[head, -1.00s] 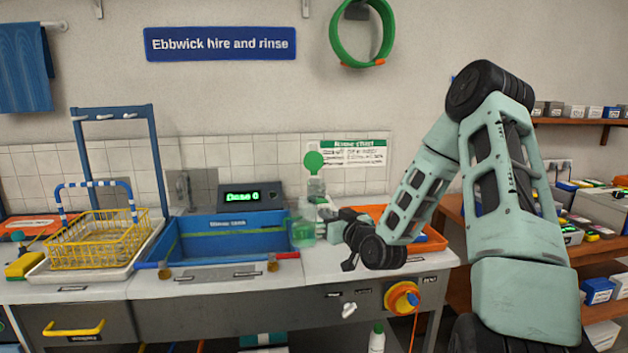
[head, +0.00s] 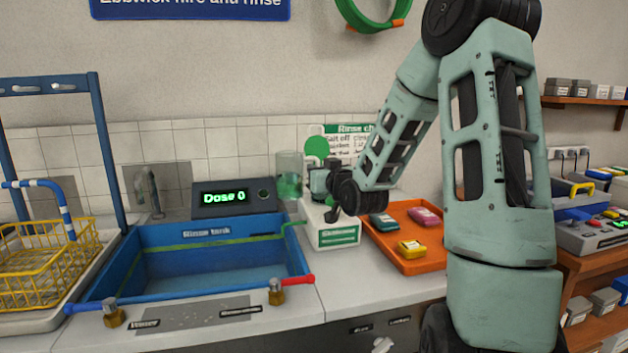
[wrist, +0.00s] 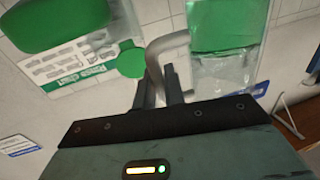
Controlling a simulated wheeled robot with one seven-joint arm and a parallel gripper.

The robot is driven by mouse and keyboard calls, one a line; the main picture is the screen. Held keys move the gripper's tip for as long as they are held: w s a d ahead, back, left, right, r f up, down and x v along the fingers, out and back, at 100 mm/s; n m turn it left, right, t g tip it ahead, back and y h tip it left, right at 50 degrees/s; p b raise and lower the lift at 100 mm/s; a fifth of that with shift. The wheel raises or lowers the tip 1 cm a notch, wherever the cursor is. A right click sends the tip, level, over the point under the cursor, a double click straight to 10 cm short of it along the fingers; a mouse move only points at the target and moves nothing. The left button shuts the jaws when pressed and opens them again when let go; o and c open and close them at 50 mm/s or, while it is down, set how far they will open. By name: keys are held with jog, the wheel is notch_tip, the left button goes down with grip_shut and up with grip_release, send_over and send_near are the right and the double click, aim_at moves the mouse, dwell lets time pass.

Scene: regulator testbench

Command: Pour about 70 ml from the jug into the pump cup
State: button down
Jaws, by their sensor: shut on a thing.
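The jug (head: 290,163) is clear with green liquid in its lower part. In the head view it stands upright, raised at the back right of the sink, left of the pump. My gripper (head: 318,184) is shut on the jug's grey handle; in the wrist view the gripper (wrist: 172,85) closes around the handle, with the jug (wrist: 225,72) to the right. The pump (head: 332,233) is a white box with a green label and a green spout toward the sink. A round green disc (head: 317,148) rises above it. The pump cup is mostly hidden behind my gripper.
A display (head: 233,198) reads "Dose 0". The blue rinse tank (head: 190,288) lies left of the pump. An orange tray (head: 405,262) with several small boxes is to the right. A yellow basket (head: 45,265) stands at far left. The front counter (head: 370,300) is clear.

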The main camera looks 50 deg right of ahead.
jog(key=shift+w+d+f, duration=0.1)
jog(key=shift+w+d, duration=0.05)
jog(key=shift+w, duration=0.2)
jog(key=shift+d+m+p, duration=0.2)
jog(key=shift+m+p, duration=0.1)
jog(key=shift+p, duration=0.4)
jog(key=shift+s+d+r+m+g+y+p, duration=0.2)
jog(key=shift+m+g+y+p, duration=0.25)
jog(key=shift+m+p, duration=1.5)
jog(key=shift+w+d+r+m+g+y+p, duration=0.15)
jog(key=shift+d+m+g+y+p, duration=0.6)
jog(key=shift+p, duration=1.95)
jog(key=shift+s+a+r+m+y+p, duration=0.15)
jog(key=shift+m+y+p, duration=0.15)
jog(key=shift+m+p, duration=1.8)
jog(key=shift+w+a+p, duration=0.1)
jog(key=shift+a+p, duration=0.05)
jog(key=shift+p, duration=0.3)
jog(key=shift+a+r+m+y+p, duration=0.2)
jog(key=shift+m+y+p, duration=0.3)
jog(key=shift+y+p, duration=0.1)
jog(key=shift+s+a, duration=0.2)
jog(key=shift+a, duration=0.15)
